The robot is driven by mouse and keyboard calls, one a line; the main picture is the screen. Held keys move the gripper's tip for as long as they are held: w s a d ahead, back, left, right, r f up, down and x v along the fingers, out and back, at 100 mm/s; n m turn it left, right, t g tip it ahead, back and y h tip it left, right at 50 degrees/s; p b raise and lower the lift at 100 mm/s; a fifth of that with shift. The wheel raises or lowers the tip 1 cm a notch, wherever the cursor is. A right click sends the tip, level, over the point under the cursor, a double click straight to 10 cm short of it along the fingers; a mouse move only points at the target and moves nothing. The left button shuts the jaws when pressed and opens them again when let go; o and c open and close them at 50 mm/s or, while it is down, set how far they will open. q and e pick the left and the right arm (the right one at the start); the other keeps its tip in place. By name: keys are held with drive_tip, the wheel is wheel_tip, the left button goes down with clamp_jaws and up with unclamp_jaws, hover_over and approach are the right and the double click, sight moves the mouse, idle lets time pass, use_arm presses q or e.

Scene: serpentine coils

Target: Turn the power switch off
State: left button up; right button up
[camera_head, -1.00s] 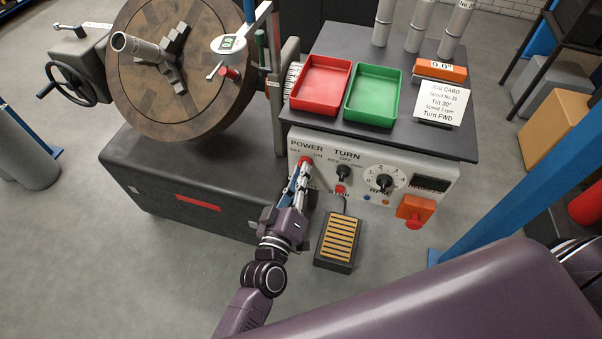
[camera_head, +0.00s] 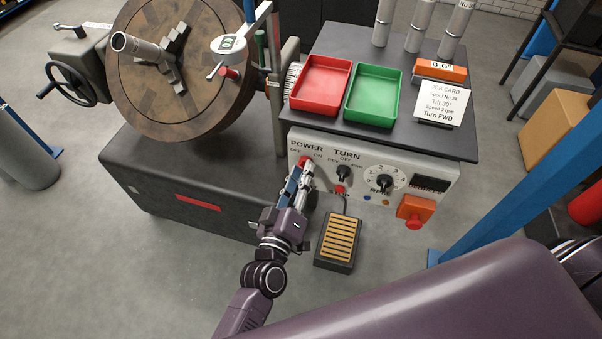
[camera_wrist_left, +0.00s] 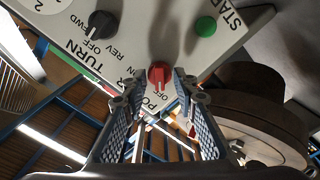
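The power switch is a red knob (camera_head: 305,161) at the upper left of the grey control panel (camera_head: 322,178), under the label POWER with OFF and ON marks. In the left wrist view the red knob (camera_wrist_left: 160,72) lies between and just beyond the fingertips, with a gap to each side. My left gripper (camera_head: 303,170) is at the panel in front of the knob, its fingers apart and empty; it also shows in the left wrist view (camera_wrist_left: 159,88). The fingers partly hide the knob in the head view, and its pointer setting cannot be told. My right gripper is out of view.
The black TURN knob (camera_head: 344,172) is right of the switch, with a red stop button (camera_head: 340,190) below it. A speed dial (camera_head: 384,180) and orange emergency-stop box (camera_head: 415,210) are farther right. A foot pedal (camera_head: 338,241) sits on the floor below.

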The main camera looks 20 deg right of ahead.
use_arm(q)
drive_tip(key=v, duration=1.2)
drive_tip(key=s+a+f+m+g+y, duration=0.15)
drive_tip(key=a+f, duration=0.25)
drive_tip(key=f, duration=0.6)
drive_tip(key=s+a+f+m+g+y, duration=0.1)
drive_tip(key=s+a+f+g+y, duration=0.3)
drive_tip(key=f, duration=0.6)
drive_tip(key=a+f+m+g+h, duration=0.1)
drive_tip(key=a+f, duration=0.4)
drive_tip(key=f, duration=0.6)
drive_tip(key=s+a+f+g+y, duration=0.1)
drive_tip(key=s+a+f+g, duration=0.1)
drive_tip(key=s+a+f, duration=0.4)
drive_tip(key=s+a+f+m+g+y, duration=0.1)
drive_tip(key=s+a+f+g+y, duration=0.1)
drive_tip(key=s+a+f, duration=0.4)
drive_tip(key=s+a+f+g+y, duration=0.2)
drive_tip(key=s+a+f, duration=0.4)
drive_tip(key=s, duration=0.8)
drive_tip(key=shift+a+f+g, duration=0.15)
drive_tip(key=shift+f+g, duration=0.15)
drive_tip(key=shift+g, duration=0.45)
drive_tip(key=shift+s+y, duration=0.1)
drive_tip(key=shift+y, duration=0.15)
